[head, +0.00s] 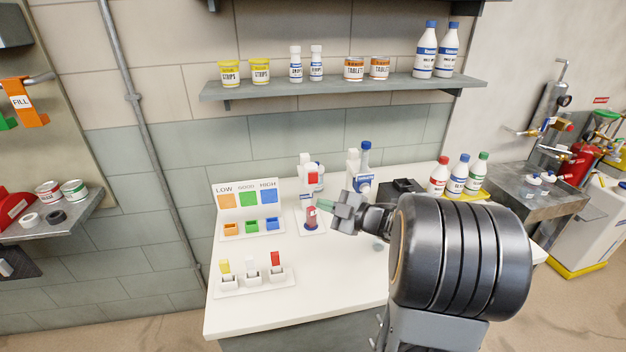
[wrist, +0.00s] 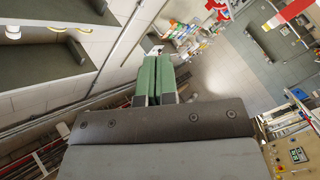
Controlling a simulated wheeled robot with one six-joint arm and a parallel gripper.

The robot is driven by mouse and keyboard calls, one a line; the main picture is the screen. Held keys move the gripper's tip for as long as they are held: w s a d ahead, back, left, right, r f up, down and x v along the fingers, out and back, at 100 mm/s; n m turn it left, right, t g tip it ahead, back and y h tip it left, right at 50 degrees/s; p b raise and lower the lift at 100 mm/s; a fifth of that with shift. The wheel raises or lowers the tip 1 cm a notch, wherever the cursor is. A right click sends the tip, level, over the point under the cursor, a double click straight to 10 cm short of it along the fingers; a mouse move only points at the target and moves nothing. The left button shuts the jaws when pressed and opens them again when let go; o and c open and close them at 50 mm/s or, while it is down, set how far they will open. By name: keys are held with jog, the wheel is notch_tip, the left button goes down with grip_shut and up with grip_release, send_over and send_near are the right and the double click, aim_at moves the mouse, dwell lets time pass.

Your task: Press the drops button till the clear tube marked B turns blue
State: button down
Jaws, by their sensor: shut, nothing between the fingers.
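My gripper (head: 326,204) is over the white bench, its green fingers together and empty; they also show shut in the wrist view (wrist: 154,80). Just left of the fingertips a small white stand (head: 312,228) holds a reddish item (head: 311,214), partly clear-looking; I cannot read a letter B on it. Behind it stands a white dispenser-like unit with a red square (head: 313,177) on its front, which may be the drops button. I cannot tell whether the fingertips touch the stand's item. No blue tube is seen there.
A LOW/GOOD/HIGH colour board (head: 247,194) with small coloured bins stands left of the stand. A white rack (head: 252,282) with yellow, white and red pieces is at the front left. A blue-capped bottle (head: 364,172) and capped bottles (head: 458,177) stand behind and right of my arm.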

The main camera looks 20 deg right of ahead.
jog(key=w+d, duration=0.1)
jog(key=w, duration=0.7)
jog(key=shift+w+d, duration=0.3)
jog(key=shift+d, duration=0.05)
jog(key=shift+w, duration=0.2)
dwell(2.0)
jog(key=shift+w+d, duration=0.1)
jog(key=shift+w, duration=0.15)
jog(key=shift+w+d, duration=0.1)
jog(key=shift+w, duration=0.4)
dwell(0.7)
jog(key=shift+s, duration=0.15)
jog(key=shift+s+a, duration=0.2)
jog(key=shift+s, duration=0.6)
jog(key=shift+s+a, duration=0.25)
jog(key=shift+s, duration=1)
jog(key=shift+s+a, duration=0.2)
jog(key=shift+s, duration=1)
